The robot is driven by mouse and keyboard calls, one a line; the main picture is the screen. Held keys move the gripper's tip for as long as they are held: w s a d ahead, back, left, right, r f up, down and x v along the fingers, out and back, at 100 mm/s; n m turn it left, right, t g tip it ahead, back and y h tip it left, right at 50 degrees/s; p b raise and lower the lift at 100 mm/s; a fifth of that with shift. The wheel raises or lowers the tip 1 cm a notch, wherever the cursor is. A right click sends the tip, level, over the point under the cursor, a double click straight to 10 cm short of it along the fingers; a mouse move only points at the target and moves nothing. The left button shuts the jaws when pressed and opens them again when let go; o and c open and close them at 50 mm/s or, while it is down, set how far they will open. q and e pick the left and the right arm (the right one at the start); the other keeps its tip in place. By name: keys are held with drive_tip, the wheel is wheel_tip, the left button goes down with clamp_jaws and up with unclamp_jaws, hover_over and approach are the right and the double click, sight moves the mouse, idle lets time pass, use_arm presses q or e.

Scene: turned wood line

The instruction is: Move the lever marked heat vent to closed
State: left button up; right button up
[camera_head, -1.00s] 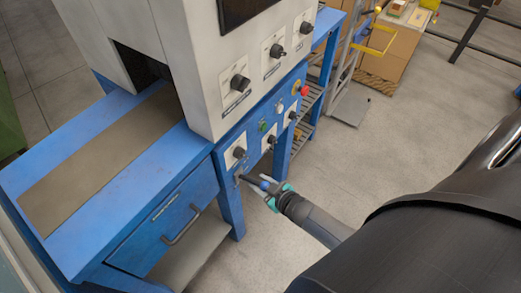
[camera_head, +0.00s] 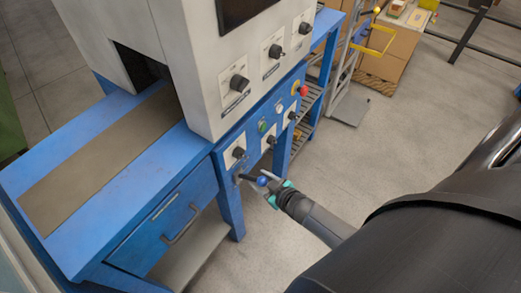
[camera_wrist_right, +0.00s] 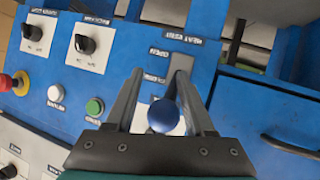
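The heat vent lever has a blue ball knob (camera_head: 262,181) on a dark rod that sticks out from the blue machine front. In the right wrist view the knob (camera_wrist_right: 162,116) is between the two fingers of my right gripper (camera_wrist_right: 160,78), with a visible gap on each side. The right gripper is open around the lever, not clamped on it. The heat vent label (camera_wrist_right: 186,38) is above the lever's slot plate, with smaller labels beside it. The knob and fingers hide part of the plate, so the lever's exact position is hard to tell. My left gripper is out of view.
Black rotary knobs (camera_head: 239,152), a green button (camera_head: 263,126) and a red emergency button (camera_head: 304,90) are close by on the panel. A drawer with a handle (camera_head: 181,224) is to the left. The floor (camera_head: 290,250) in front is clear.

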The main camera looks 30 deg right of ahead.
drive_tip(key=shift+o, duration=1.2)
drive_tip(key=shift+s+a+f, duration=0.1)
drive_tip(key=shift+f, duration=0.1)
drive_tip(key=shift+s, duration=0.1)
drive_tip(key=shift+s, duration=0.2)
drive_tip(key=p+v, duration=0.5)
drive_tip(key=v, duration=0.9)
drive_tip(key=shift+s+r, duration=0.2)
drive_tip(key=shift+r, duration=0.25)
